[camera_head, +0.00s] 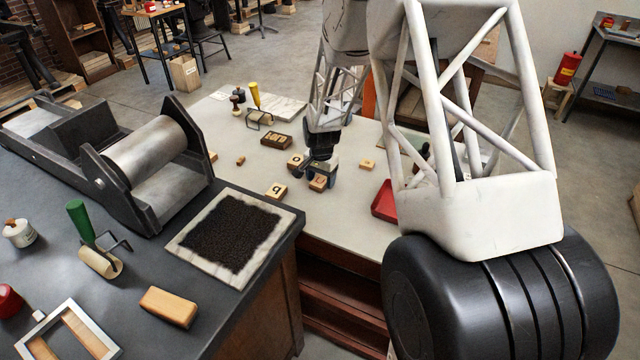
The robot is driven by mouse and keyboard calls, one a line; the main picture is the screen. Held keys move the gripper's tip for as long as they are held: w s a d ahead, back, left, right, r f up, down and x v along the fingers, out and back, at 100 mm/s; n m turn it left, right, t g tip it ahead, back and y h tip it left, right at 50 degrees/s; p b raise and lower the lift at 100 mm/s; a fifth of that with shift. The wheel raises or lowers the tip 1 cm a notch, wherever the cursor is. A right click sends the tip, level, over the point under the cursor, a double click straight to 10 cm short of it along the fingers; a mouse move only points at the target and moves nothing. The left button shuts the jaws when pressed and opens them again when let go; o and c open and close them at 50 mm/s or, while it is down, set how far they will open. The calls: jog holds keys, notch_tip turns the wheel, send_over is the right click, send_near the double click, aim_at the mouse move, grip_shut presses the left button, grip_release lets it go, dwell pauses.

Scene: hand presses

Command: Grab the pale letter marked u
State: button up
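Several small wooden letter blocks lie on the pale table (340,220). A block (318,184) right at my gripper (320,170) bears a dark mark that could be a u, but it is too small and partly covered to read surely. My gripper points down at this block, its dark fingers beside or just behind it. I cannot tell whether they touch or grip it. A pale block marked q (276,191) lies to the lower left. A pale block marked o (295,160) lies close to the left of the fingers.
A small plain-looking block (367,165) lies to the right, near a red tray (384,203). A dark wooden block (276,141) and a yellow-handled roller (257,110) are further back. The dark bench at left holds a press (150,160) and an inked slab (190,238).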

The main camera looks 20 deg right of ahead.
aim_at(321, 179)
jog(key=c, duration=0.7)
jog(key=shift+r, duration=0.1)
jog(key=shift+r, duration=0.75)
notch_tip(321, 179, up, 2)
jog(key=shift+r, duration=0.15)
jog(key=s, duration=0.5)
jog(key=s+a, duration=0.1)
jog(key=s, duration=0.4)
jog(key=s+r, duration=0.1)
jog(key=s, duration=0.5)
jog(key=shift+a, duration=0.35)
